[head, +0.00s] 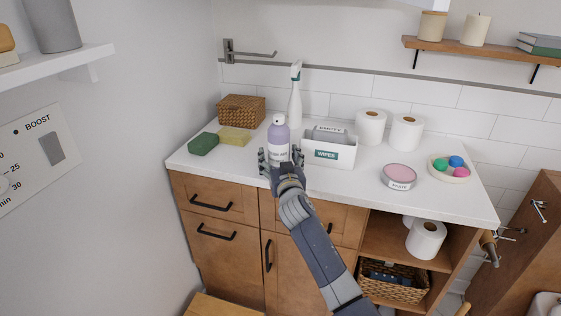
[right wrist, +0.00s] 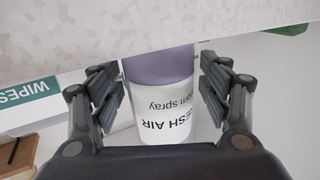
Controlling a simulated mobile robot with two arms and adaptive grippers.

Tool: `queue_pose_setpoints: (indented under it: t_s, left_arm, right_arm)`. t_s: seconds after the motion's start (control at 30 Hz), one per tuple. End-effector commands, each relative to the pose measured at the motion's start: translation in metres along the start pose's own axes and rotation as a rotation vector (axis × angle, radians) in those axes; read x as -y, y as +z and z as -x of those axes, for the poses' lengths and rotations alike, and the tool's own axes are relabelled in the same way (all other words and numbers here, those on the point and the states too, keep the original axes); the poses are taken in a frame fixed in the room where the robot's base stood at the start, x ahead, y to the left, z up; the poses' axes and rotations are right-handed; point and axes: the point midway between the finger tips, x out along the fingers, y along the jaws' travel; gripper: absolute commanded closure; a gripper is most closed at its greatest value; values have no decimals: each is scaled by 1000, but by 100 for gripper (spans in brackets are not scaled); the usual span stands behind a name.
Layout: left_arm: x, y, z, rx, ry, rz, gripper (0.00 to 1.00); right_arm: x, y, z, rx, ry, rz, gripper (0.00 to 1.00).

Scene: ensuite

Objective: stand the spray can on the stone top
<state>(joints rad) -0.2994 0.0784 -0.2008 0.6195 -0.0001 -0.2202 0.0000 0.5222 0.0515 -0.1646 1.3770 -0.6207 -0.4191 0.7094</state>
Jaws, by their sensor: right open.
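The spray can (head: 278,138) is lavender with a white label and stands upright on the white stone top (head: 335,181), near its front edge. In the right wrist view the can (right wrist: 162,105) shows upside down, with "FRESH AIR" and "room spray" on its label. My right gripper (head: 281,158) is at the can, with one finger on either side. In the right wrist view my right gripper (right wrist: 160,90) is open, with a gap visible beside the can. The can's base is hidden in the wrist view. My left gripper is not in view.
A white wipes box (head: 328,152) stands close right of the can, and a white spray bottle (head: 295,100) behind it. Green (head: 203,143) and yellow (head: 234,135) sponges lie left. A pink paste tin (head: 399,177) sits right. Bare stone lies in front of the box.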

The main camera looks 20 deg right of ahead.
Motion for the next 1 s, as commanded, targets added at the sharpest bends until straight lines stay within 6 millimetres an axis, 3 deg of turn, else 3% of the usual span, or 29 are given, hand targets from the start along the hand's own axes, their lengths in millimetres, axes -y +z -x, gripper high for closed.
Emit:
queue_pose_setpoints:
  t_s: [0.23,0.8,1.0]
  left_arm:
    - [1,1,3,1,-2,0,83]
    - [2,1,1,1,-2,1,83]
    - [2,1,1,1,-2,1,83]
  right_arm:
    - [0,-1,19,0,0,0,29]
    - [0,-1,105,0,0,-1,29]
    - [0,-2,118,-1,0,0,29]
